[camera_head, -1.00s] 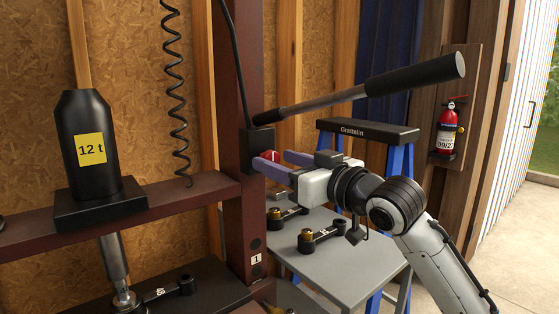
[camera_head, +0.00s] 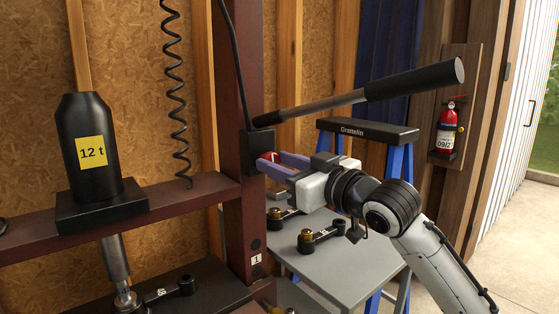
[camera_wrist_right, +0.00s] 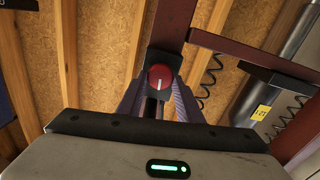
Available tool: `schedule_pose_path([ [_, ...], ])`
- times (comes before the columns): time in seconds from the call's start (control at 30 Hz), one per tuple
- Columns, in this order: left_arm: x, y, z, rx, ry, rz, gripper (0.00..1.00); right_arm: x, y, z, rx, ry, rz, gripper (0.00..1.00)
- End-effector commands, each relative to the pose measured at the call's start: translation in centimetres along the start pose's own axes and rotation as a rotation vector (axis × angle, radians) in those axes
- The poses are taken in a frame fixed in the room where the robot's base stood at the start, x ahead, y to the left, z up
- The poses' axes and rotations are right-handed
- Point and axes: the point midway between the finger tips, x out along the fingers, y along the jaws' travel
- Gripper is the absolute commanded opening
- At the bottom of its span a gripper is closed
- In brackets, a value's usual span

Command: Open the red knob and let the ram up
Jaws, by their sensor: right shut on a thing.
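The red knob (camera_head: 269,157) sits on the black pump block (camera_head: 257,147) on the press's dark red upright. My right gripper (camera_head: 272,163) is shut on the knob, a finger on each side. In the right wrist view the knob (camera_wrist_right: 159,77) shows its white line nearly upright between the fingertips (camera_wrist_right: 158,88). The ram (camera_head: 115,262) is a bright metal rod below the black 12 t cylinder (camera_head: 91,160); its lower end is at a black part on the press bed. My left gripper is not in view.
The pump handle (camera_head: 370,92) slants up to the right above my right gripper. A grey table (camera_head: 350,265) below holds black parts with brass ends. A coiled black hose (camera_head: 174,90) hangs by the upright.

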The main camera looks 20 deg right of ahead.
Motion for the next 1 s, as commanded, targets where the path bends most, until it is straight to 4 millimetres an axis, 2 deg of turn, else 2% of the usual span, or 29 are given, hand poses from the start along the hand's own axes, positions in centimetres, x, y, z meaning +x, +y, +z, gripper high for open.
schedule_pose_path([
  [0.5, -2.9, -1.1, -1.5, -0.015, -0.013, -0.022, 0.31, 0.0, -0.1, -0.3, -0.451, -0.004, -0.001, 0.10],
  [1.0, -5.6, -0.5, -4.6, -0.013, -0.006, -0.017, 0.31, 0.0, -0.3, 0.0, -0.921, -0.003, -0.002, 0.10],
])
